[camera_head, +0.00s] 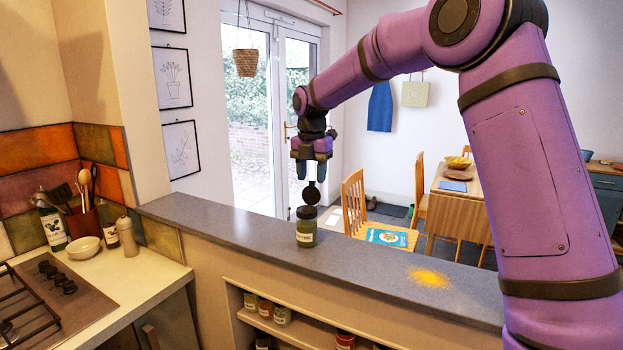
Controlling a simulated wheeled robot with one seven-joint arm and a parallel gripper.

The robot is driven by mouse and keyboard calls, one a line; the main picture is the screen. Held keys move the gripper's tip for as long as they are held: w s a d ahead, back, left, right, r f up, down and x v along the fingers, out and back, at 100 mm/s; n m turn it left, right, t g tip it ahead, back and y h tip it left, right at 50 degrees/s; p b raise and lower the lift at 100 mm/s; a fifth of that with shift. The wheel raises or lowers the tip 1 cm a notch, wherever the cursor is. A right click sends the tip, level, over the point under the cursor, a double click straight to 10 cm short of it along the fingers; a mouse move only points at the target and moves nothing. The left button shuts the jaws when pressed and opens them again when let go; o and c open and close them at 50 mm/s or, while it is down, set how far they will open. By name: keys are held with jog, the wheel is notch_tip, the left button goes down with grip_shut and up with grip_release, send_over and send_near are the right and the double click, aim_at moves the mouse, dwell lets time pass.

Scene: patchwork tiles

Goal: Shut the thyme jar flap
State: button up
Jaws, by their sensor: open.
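The thyme jar (306,232) stands upright on the grey ledge, with green contents and a pale label too small to read. Its dark round flap (311,193) stands raised above the jar's top. My gripper (311,178) points down directly above the jar, with its fingertips close to the top of the flap. The fingers are apart with nothing seen between them. I cannot tell whether a fingertip touches the flap.
Yellow powder (428,277) lies on the ledge (365,259) to the right. Several jars (265,308) sit on a shelf below. A wooden chair (355,200) stands behind the ledge. A hob (40,290) and utensil pot (83,222) are at left. The ledge beside the jar is clear.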

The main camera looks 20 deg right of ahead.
jog(key=shift+f, duration=0.65)
grip_shut()
